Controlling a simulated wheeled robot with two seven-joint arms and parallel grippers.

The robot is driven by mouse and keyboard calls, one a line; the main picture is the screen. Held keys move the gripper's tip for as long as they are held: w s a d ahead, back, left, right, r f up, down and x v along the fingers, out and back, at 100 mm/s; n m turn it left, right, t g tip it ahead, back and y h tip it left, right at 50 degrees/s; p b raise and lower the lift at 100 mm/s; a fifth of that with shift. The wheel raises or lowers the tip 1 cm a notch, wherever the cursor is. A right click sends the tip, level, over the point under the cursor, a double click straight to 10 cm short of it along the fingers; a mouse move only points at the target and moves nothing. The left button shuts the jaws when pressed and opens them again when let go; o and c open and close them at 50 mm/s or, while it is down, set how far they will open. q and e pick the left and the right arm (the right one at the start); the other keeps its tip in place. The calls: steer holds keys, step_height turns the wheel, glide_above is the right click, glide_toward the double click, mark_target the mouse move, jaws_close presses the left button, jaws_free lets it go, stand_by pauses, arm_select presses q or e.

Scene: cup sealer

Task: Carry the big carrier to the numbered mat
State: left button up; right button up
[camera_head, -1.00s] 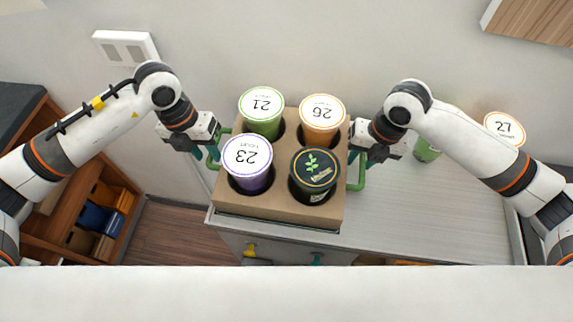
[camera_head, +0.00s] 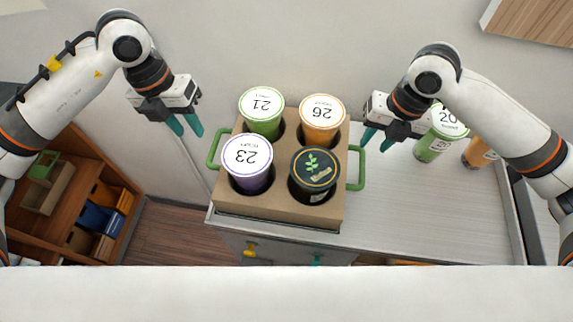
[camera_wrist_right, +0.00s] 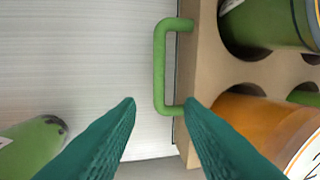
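The big carrier (camera_head: 278,211) is a brown cardboard box with green side handles. It stands on the light counter and holds a green-lidded cup 21 (camera_head: 262,112), an orange cup 26 (camera_head: 322,120), a purple cup 23 (camera_head: 248,163) and a dark cup with a leaf lid (camera_head: 314,173). My left gripper (camera_head: 187,127) is open and empty, up and left of the left handle (camera_head: 213,150). My right gripper (camera_head: 379,140) is open and empty, up and right of the right handle (camera_head: 357,168). In the right wrist view the handle (camera_wrist_right: 160,65) lies beyond the open fingertips (camera_wrist_right: 160,103). I see no numbered mat.
A green cup 20 (camera_head: 438,135) and an orange cup (camera_head: 478,153) stand right of the carrier, near my right arm. The counter (camera_head: 420,215) is clear in front of them. A wooden shelf (camera_head: 75,205) with a small carrier and boxes stands lower left.

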steer(key=shift+d+r, duration=0.2)
steer(key=shift+r, duration=0.9)
steer(key=shift+d+r, duration=0.2)
steer(key=shift+r, duration=0.85)
steer(key=shift+s, duration=0.1)
